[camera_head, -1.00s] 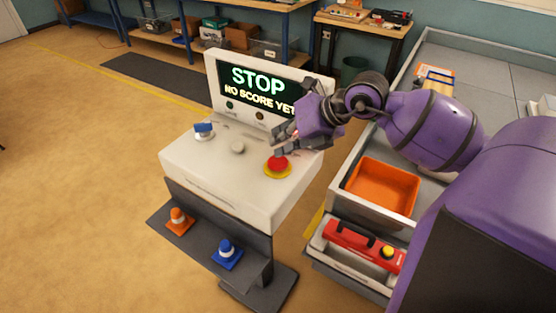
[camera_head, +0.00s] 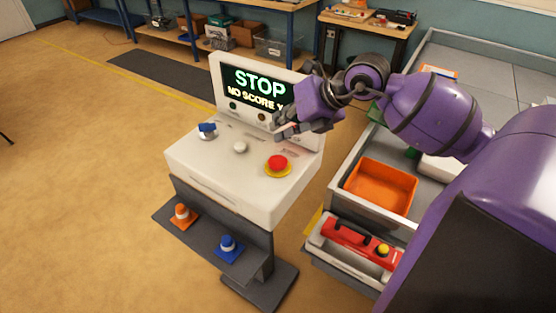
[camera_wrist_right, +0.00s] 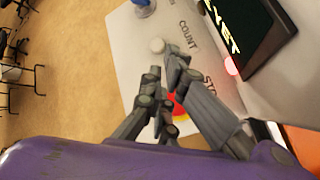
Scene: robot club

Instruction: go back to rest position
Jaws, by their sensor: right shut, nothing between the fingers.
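My right gripper (camera_head: 283,127) is shut and empty. It hangs above the white control console (camera_head: 200,165), just behind and above the red stop button (camera_head: 277,162) with its yellow base, and apart from it. The console's screen (camera_head: 257,88) reads STOP and NO SCORE, with the rest covered by the gripper. In the right wrist view, the closed fingers (camera_wrist_right: 163,80) show over the console, with the red button (camera_wrist_right: 179,108) partly hidden behind them. My left gripper is not in view.
The console also carries a blue switch (camera_head: 207,130) and a white knob (camera_head: 240,147). To the right are an orange bin (camera_head: 381,187) and a red tool (camera_head: 352,242). Open floor lies left.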

